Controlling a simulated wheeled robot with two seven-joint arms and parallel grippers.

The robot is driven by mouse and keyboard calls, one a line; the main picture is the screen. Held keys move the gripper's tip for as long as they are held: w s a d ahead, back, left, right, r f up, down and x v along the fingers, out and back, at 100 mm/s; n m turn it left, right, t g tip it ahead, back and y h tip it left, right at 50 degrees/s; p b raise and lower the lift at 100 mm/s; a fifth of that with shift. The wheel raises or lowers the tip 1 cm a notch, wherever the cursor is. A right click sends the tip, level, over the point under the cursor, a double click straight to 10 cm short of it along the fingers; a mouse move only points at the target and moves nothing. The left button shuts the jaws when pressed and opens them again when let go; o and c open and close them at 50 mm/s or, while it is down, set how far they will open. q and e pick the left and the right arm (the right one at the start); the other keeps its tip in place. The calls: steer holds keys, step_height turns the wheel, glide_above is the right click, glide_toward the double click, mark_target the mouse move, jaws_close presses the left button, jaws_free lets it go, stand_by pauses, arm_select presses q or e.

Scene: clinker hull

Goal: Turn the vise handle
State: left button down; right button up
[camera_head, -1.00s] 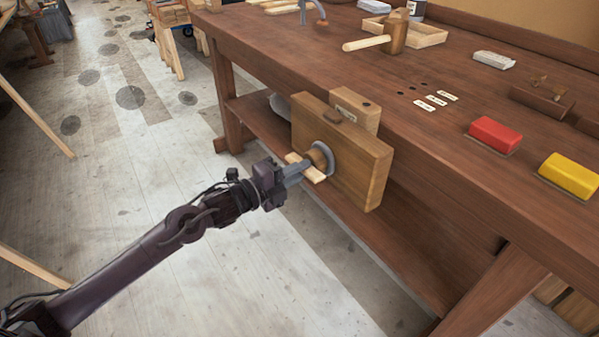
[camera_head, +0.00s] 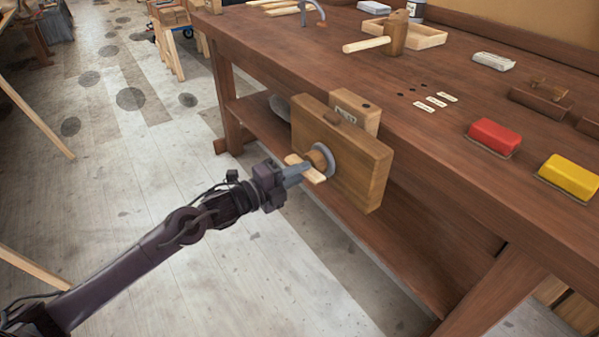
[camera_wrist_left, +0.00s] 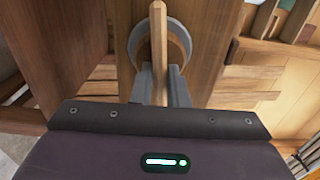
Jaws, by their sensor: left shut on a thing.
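The wooden vise (camera_head: 352,165) is mounted on the front of the workbench, with a grey ring and a round screw hub on its face. The vise handle (camera_head: 306,168) is a pale wooden bar across the hub, slanting down to the right in the head view. My left gripper (camera_head: 303,171) is shut on the handle near its middle, in front of the hub. In the left wrist view the handle (camera_wrist_left: 158,55) runs upright between the two grey fingers of the gripper (camera_wrist_left: 160,82). My right gripper is in no view.
The brown workbench (camera_head: 450,130) fills the right side. On it lie a mallet (camera_head: 395,35), a red block (camera_head: 494,138), a yellow block (camera_head: 570,177) and a wooden plane (camera_head: 541,98). A lower shelf (camera_head: 400,235) runs beneath. The floor to the left is mostly clear.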

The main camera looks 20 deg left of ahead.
arm_select(q)
steer(key=shift+s+f, duration=0.15)
steer(key=shift+f, duration=0.35)
steer(key=c, duration=1.7)
jaws_free()
steer(key=shift+o, duration=1.2)
steer(key=shift+r, duration=0.1)
steer(key=shift+a+r, duration=0.1)
steer(key=shift+r, duration=0.05)
steer(key=v, duration=0.7)
steer(key=shift+s+a, duration=0.25)
steer(key=shift+s, duration=0.1)
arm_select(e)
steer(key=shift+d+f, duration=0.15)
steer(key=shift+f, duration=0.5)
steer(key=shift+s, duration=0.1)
